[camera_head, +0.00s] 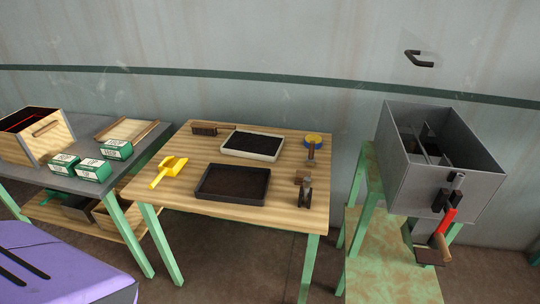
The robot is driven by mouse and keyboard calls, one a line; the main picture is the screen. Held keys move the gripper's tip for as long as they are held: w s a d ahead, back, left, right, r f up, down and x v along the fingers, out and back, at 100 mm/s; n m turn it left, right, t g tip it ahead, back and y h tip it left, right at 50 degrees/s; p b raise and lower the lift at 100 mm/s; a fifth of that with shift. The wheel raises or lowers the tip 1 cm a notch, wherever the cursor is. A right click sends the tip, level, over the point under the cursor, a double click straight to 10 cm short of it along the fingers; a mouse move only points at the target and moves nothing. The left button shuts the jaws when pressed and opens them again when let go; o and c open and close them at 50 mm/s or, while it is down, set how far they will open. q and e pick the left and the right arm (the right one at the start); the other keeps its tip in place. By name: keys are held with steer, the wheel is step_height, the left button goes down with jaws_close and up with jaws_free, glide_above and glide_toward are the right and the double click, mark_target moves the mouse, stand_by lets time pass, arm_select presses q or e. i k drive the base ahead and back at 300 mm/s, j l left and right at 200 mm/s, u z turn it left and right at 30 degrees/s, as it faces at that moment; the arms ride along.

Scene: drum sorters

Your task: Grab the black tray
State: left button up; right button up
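The black tray (232,202) lies flat near the front middle of the wooden table. It is shallow and rectangular, with a dark brown inside. A second tray, pale-rimmed (250,157) with a black inside, lies just behind it and a little to the right. Neither of my grippers shows in the head view, so I cannot tell whether they are open or shut.
A yellow scoop (168,171) lies left of the black tray. A small dark-and-wood tool (305,191) stands to its right. A grey metal box (440,150) stands at right.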

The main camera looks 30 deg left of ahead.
mark_target(230, 183)
steer(key=i+j+z, duration=0.15)
steer(key=j, duration=0.55)
steer(key=j+z, duration=0.2)
steer(key=j, duration=0.45)
